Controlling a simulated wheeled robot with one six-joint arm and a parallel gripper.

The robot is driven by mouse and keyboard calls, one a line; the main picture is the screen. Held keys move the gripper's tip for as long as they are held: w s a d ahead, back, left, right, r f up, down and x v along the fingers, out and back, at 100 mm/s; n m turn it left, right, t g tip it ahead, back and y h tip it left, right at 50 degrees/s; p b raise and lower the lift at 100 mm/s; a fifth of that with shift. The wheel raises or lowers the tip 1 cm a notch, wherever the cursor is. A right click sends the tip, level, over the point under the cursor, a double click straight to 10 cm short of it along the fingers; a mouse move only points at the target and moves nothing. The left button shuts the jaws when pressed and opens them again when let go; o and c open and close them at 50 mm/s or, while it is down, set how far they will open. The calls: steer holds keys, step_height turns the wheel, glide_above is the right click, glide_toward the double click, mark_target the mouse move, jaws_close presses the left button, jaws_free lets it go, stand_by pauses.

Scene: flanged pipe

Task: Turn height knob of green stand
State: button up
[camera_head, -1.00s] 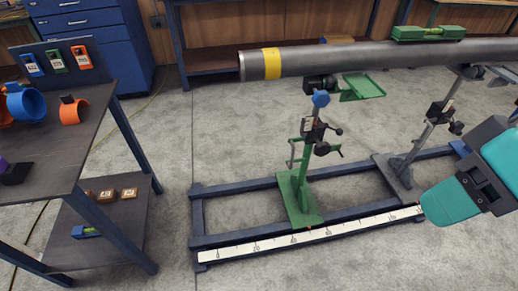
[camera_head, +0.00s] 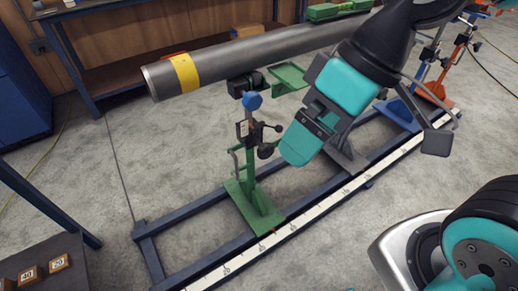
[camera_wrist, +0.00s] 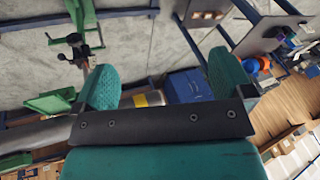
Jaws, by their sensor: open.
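The green stand (camera_head: 250,200) stands upright on the blue rail frame, under the pipe. Black knobs (camera_head: 266,151) sit on its post, and a blue knob (camera_head: 252,101) is near its top; I cannot tell which sets the height. In the wrist view the green stand (camera_wrist: 84,14) is at the upper left with a dark knob (camera_wrist: 76,39). My gripper (camera_head: 299,150) is just right of the post in the head view, apparently apart from the knobs. In the wrist view my gripper (camera_wrist: 162,68) has its two teal fingers wide apart with nothing between them.
The grey pipe (camera_head: 240,55) with a yellow band (camera_head: 183,72) runs above the stand. The rail frame (camera_head: 185,215) carries a white ruler (camera_head: 300,218). A grey stand is close behind my gripper. Numbered blocks (camera_head: 42,271) lie on a shelf at lower left.

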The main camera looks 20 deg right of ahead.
steer(key=w+a+f+t+y+b, duration=0.1)
steer(key=w+f+t+b, duration=0.15)
steer(key=f+b, duration=0.5)
steer(key=w+f+t+y+b, duration=0.1)
steer(key=w+f+b, duration=0.3)
steer(key=f+b, duration=0.35)
steer(key=m+t+h+b, duration=0.2)
steer(key=t+b, duration=1.1)
steer(key=b, duration=2.1)
glide_toward(268, 154)
steer(key=p+x, duration=0.5)
steer(key=x, duration=0.7)
steer(key=shift+w+a+f+p, duration=0.1)
steer(key=shift+w+a+p, duration=0.05)
steer(key=shift+w+p, duration=0.2)
steer(key=c, duration=0.9)
